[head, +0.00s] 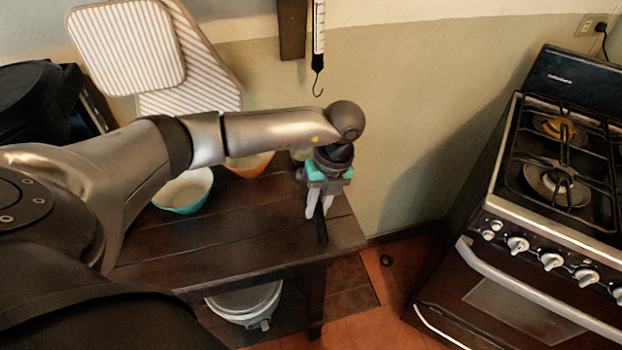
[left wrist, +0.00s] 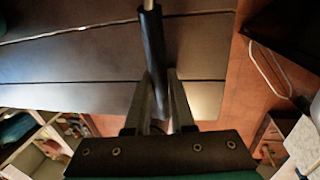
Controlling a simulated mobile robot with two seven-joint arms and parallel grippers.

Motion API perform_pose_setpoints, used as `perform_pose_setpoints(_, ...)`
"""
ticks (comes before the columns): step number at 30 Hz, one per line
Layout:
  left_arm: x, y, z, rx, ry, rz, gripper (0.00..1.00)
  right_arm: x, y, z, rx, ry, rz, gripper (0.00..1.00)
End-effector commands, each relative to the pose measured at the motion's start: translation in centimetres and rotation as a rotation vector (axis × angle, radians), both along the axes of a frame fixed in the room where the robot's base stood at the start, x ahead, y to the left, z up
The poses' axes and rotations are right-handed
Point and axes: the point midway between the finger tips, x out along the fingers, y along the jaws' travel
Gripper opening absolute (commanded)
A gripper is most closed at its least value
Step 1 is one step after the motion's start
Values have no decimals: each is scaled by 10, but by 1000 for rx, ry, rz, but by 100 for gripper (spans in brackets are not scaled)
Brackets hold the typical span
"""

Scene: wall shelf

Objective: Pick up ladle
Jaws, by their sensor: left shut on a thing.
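The ladle shows in the left wrist view as a thick black handle (left wrist: 153,42) with a thin metal shaft at its top end. In the head view the dark handle (head: 320,226) hangs down between the fingers, near the right end of the wooden table. The rest of the ladle, including its bowl, is hidden or out of view. My left gripper (head: 318,208) points down and is shut on the handle. The left wrist view shows its two fingers (left wrist: 162,80) on either side of it. My right gripper is not in view.
A teal bowl (head: 183,205) and an orange bowl (head: 250,170) stand on the dark wooden table (head: 235,255). Striped boards (head: 125,50) lean behind. A hook hangs from a scale (head: 318,60). A pot (head: 245,304) sits below. The stove (head: 550,255) stands right.

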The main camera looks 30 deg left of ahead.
Motion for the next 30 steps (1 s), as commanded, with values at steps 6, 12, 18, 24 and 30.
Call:
perform_pose_setpoints(6, 1, 0, 2, 0, -3, 1, 0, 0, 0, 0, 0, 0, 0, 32)
perform_pose_setpoints(12, 2, 0, 29, 0, -6, -1, 0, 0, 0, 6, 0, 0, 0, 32)
perform_pose_setpoints(18, 1, 0, 70, 0, -6, 0, 0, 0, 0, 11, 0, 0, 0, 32)
perform_pose_setpoints(24, 1, 0, 96, 0, -3, 0, 0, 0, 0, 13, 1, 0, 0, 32)
perform_pose_setpoints(30, 0, 0, 101, 0, -2, 1, 0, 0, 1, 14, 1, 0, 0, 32)
